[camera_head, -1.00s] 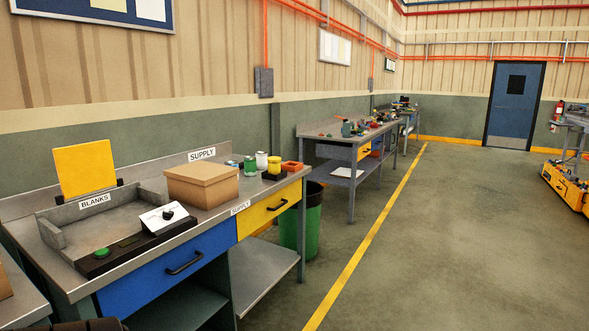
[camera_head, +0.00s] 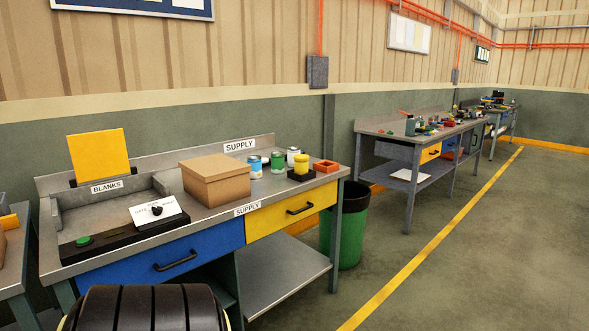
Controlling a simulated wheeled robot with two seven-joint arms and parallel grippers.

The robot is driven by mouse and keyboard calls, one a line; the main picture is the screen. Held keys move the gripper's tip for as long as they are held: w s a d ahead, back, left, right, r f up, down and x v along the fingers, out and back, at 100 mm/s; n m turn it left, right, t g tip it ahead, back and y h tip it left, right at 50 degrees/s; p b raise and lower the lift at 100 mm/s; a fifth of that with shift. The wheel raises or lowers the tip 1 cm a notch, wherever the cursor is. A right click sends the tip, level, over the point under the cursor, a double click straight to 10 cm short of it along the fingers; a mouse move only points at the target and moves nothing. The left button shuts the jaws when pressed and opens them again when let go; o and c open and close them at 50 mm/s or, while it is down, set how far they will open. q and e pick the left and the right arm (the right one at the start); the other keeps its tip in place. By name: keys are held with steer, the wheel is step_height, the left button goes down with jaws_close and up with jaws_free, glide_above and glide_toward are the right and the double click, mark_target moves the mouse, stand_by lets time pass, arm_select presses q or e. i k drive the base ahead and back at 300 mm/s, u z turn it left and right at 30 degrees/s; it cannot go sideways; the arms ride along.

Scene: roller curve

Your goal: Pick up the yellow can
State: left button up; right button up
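The yellow can (camera_head: 301,163) stands upright on a small black base (camera_head: 301,175) at the right end of the supply bench. Behind and left of it stand a white can (camera_head: 293,156), a green can (camera_head: 277,161) and a blue-and-white can (camera_head: 255,166). An orange open block (camera_head: 326,166) lies just right of the yellow can. Neither of my grippers shows. A dark ribbed part of my own body fills the bottom left, well short of the can.
A closed cardboard box (camera_head: 215,183) stands left of the cans on the bench (camera_head: 215,217). A blanks tray with a yellow panel (camera_head: 99,153) is further left. A green bin (camera_head: 346,232) stands beside the bench. The floor (camera_head: 470,270) to the right is clear.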

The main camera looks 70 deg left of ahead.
mark_target(301, 167)
steer(key=u, duration=1.85)
steer(key=i, duration=2.7)
steer(key=u, duration=1.55)
